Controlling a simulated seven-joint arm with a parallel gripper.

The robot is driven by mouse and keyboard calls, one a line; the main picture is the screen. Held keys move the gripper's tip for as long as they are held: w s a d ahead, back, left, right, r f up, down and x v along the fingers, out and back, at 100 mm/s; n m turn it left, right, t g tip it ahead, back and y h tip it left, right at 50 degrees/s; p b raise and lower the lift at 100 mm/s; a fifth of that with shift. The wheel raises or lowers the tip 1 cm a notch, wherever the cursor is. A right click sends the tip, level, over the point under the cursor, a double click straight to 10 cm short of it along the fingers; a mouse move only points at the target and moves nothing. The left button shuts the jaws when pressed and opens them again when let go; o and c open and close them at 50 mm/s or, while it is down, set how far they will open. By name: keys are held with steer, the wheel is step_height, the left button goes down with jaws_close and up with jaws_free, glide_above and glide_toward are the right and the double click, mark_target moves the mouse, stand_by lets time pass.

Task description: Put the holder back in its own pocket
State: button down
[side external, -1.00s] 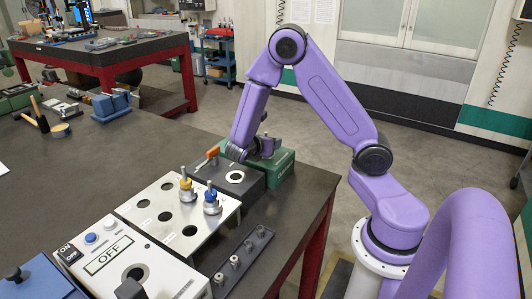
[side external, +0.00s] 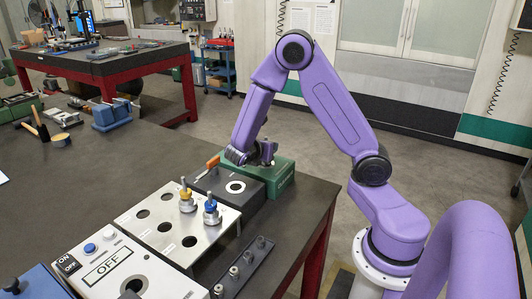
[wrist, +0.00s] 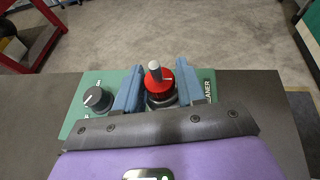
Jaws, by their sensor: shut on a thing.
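The holder is a red, round collar with a grey pin on top (wrist: 160,80). In the wrist view it stands between the blue fingers of my gripper (wrist: 157,88), which is shut on it. It is over the green cleaner box (wrist: 80,122), beside a black knob; whether it touches the box is hidden. In the side view my gripper (side external: 250,157) is low at the green box (side external: 283,176), and the holder cannot be made out. A silver plate (side external: 150,232) has several open round pockets. A yellow holder (side external: 187,198) and a blue holder (side external: 211,210) stand upright in it.
A dark box (side external: 250,190) with an orange lever (side external: 213,162) stands between the plate and green box. A dark strip with several studs (side external: 246,264) lies at the table's right edge. A control box marked OFF (side external: 130,262) is in front.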

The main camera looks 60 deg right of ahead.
step_height(320, 180, up, 8)
step_height(320, 180, up, 8)
steer(key=w+a+n+t+y, duration=0.1)
steer(key=w+a+t, duration=0.1)
steer(key=w+a, duration=0.5)
steer(key=w+a+n+t, duration=0.1)
steer(key=w+a+n, duration=0.1)
steer(key=a, duration=0.9)
steer(key=w+a+n+t+y, duration=0.15)
steer(key=w+a, duration=0.35)
steer(key=a, duration=0.5)
step_height(320, 180, down, 17)
steer(key=shift+d+h, duration=0.25)
steer(key=shift+h, duration=0.1)
steer(key=shift+f, duration=0.15)
steer(key=c, duration=0.6)
jaws_free()
